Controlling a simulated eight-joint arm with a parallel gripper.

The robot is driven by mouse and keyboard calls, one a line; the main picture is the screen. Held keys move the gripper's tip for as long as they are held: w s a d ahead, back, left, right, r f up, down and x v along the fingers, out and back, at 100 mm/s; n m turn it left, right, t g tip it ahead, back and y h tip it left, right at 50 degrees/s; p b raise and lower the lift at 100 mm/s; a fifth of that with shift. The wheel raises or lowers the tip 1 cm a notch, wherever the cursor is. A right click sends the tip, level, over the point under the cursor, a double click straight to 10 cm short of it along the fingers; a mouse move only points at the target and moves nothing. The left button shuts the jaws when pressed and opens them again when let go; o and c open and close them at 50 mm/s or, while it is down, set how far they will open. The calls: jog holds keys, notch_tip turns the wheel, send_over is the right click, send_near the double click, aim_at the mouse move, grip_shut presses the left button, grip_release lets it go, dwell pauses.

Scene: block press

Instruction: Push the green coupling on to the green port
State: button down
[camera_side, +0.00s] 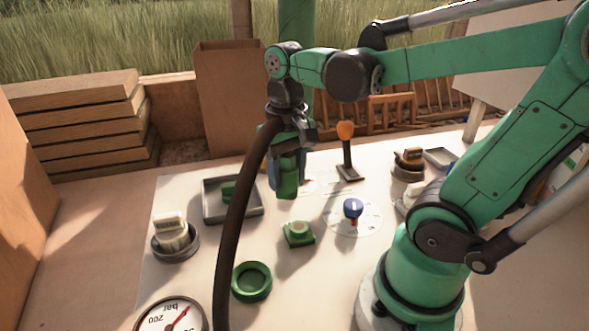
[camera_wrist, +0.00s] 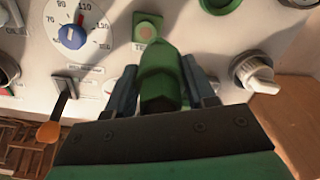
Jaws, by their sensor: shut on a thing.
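My gripper (camera_side: 284,172) hangs pointing down over the board, shut on the green coupling (camera_side: 288,182). In the wrist view the coupling (camera_wrist: 160,85) is a faceted green body between the two jaws. A round green ring with a hollow middle, which looks like the green port (camera_side: 252,281), lies on the board nearer the side camera, to the left of and below the coupling in that view. Only part of the port (camera_wrist: 220,4) shows at the top of the wrist view. The coupling is held above the board, apart from the port.
A dark hose (camera_side: 236,215) runs from beside my gripper to the bottom edge. Near it are a square green button (camera_side: 298,235), a grey tray (camera_side: 232,212), a white knob (camera_side: 172,235) and a gauge (camera_side: 172,316). A blue dial (camera_side: 353,208) and orange-topped lever (camera_side: 346,150) stand right.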

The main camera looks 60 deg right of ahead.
jog(key=shift+m, duration=0.5)
jog(key=shift+s+d+f, duration=0.2)
jog(key=shift+d+f, duration=0.1)
jog(key=shift+f, duration=0.9)
jog(key=shift+s+d+f, duration=0.2)
jog(key=shift+d+f, duration=0.15)
jog(key=shift+f, duration=0.9)
jog(key=shift+s+d+f, duration=0.2)
jog(key=shift+d+f, duration=0.1)
jog(key=shift+f, duration=0.9)
jog(key=shift+f, duration=0.7)
jog(key=shift+c, duration=1.1)
grip_release()
jog(key=shift+r, duration=0.1)
